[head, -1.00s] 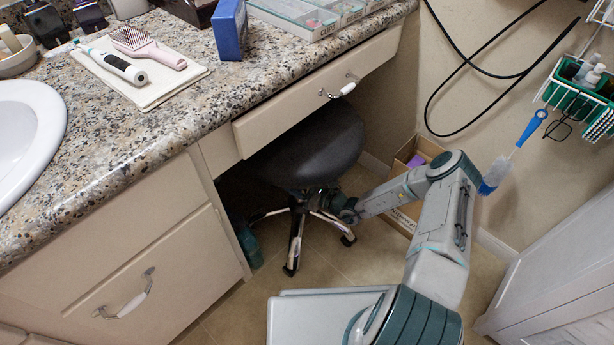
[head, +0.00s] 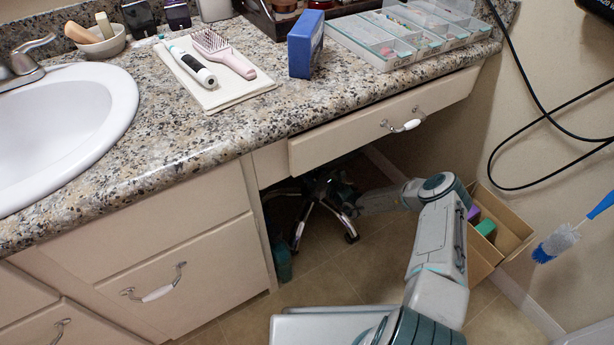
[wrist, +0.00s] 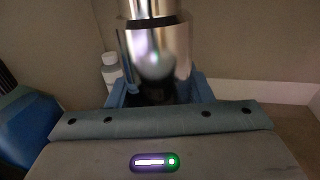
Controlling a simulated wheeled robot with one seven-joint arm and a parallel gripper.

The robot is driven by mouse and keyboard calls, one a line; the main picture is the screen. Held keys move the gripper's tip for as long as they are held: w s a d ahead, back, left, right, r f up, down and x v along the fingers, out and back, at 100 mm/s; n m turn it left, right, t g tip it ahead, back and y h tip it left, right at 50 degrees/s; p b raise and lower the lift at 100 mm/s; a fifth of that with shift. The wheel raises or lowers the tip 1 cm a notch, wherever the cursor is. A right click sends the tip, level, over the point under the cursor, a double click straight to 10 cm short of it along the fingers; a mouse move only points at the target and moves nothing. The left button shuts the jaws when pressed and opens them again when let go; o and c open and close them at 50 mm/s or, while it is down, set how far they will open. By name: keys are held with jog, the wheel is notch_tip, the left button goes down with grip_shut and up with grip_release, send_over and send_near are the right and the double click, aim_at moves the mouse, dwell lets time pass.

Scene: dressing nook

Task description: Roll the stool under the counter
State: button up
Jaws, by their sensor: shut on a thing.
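The stool (head: 325,205) is in the knee space below the counter (head: 200,130). In the head view only its chrome star base and lower column area show. Its dark seat is hidden behind the drawer front and counter. My gripper (head: 348,197) reaches low under the drawer at the stool's column. In the wrist view, the gripper's blue fingers (wrist: 160,93) are on both sides of the shiny chrome column (wrist: 155,55), shut on it. The column stands upright there.
The counter drawer (head: 370,130) overhangs the knee space, with cabinets (head: 200,230) at left. A cardboard box (head: 510,225) stands on the floor right of my arm. A teal bottle (head: 282,258) stands by the cabinet side. A blue brush (head: 556,243) hangs at right.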

jog(key=o, duration=1.4)
jog(key=p+v, duration=0.4)
jog(key=v, duration=0.9)
jog(key=shift+s+d+p, duration=0.25)
jog(key=shift+s+p, duration=0.1)
jog(key=shift+p, duration=0.05)
